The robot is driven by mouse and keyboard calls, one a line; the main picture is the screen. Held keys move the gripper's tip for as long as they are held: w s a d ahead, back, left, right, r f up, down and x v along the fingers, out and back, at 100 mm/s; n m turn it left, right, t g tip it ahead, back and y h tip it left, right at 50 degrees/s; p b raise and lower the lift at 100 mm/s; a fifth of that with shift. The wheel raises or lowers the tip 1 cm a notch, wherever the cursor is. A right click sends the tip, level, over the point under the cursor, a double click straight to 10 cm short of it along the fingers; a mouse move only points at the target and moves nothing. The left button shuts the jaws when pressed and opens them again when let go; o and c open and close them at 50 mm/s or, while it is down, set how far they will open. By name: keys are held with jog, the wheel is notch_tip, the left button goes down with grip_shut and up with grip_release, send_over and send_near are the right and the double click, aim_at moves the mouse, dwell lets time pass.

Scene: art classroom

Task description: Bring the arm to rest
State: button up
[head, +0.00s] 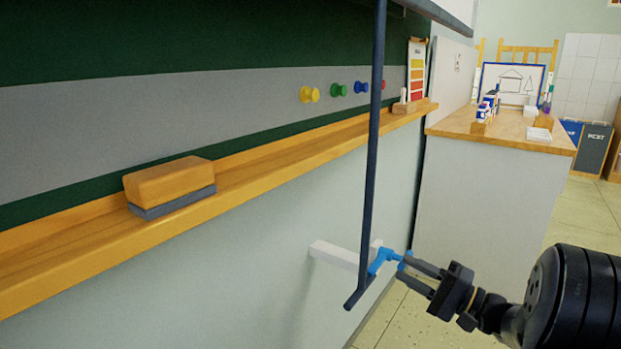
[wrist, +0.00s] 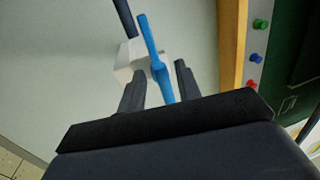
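My gripper (head: 403,267) is at the lower right of the head view, by a blue lever (head: 383,259). The blue lever sits on the end of a white bracket (head: 333,255) that juts from the wall. In the wrist view, my gripper's two dark fingers (wrist: 159,68) stand apart, with the blue lever (wrist: 148,38) running between them. Gaps show on both sides of the lever, so the gripper looks open and holds nothing. The lever's lower end is hidden behind the gripper body.
A dark upright rod (head: 372,150) stands close in front of the bracket. A wooden ledge (head: 260,189) with an eraser (head: 170,184) runs along the green board (head: 150,38). A counter (head: 484,205) stands behind. Open floor (head: 560,232) lies at the right.

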jog(key=x, duration=0.2)
jog(key=shift+w+a+r, duration=0.15)
jog(key=shift+w+a, duration=0.05)
jog(key=shift+a, duration=0.1)
jog(key=shift+d, duration=0.15)
jog(key=p+v, duration=0.3)
jog(key=v, duration=0.8)
jog(key=b+x, duration=0.2)
jog(key=x, duration=0.9)
jog(key=shift+r, duration=0.2)
jog(key=m+p, duration=0.1)
jog(key=p, duration=0.1)
jog(key=m+t+p, duration=0.1)
jog(key=m+p, duration=0.1)
jog(key=shift+r+m+h, duration=0.3)
jog(key=shift+h, duration=0.1)
jog(key=shift+m+p, duration=0.8)
jog(key=shift+f, duration=0.1)
